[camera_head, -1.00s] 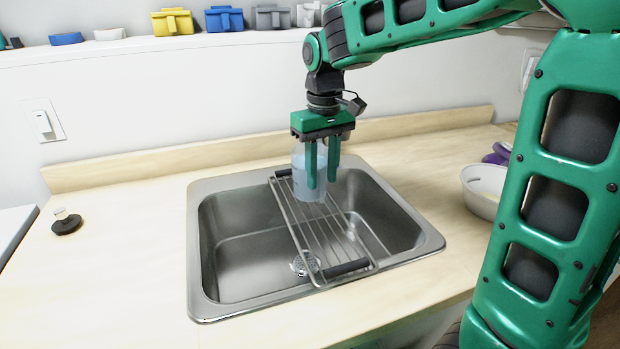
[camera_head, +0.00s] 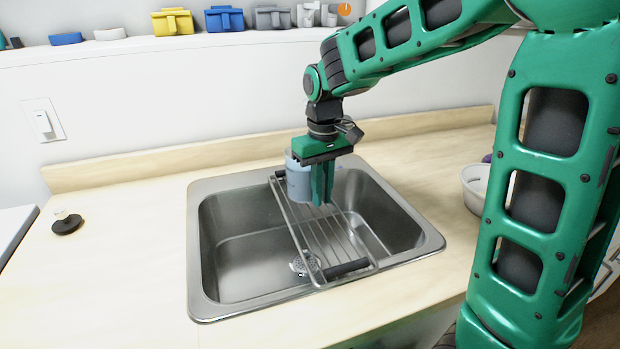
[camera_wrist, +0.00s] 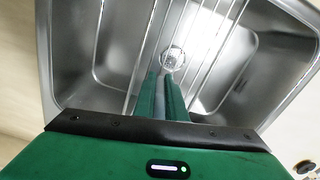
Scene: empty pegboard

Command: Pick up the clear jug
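The clear jug (camera_head: 299,184), bluish and see-through, is at the back of the wire rack over the sink in the head view. It looks upright; its right side and part of its top are hidden by my gripper. My gripper (camera_head: 322,200) points down at the jug's right side, its two fingers close together. In the wrist view my gripper (camera_wrist: 163,80) shows only a narrow gap between the fingers, with a thin pale bluish strip in it, seemingly part of the jug. I cannot tell whether the jug's base touches the rack.
The wire rack (camera_head: 325,240) spans the steel sink (camera_head: 245,230), which is otherwise empty. A white bowl (camera_head: 474,186) stands on the right counter. A black stopper-like thing (camera_head: 67,224) is at left. Several containers, including a yellow one (camera_head: 173,22), line the shelf above.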

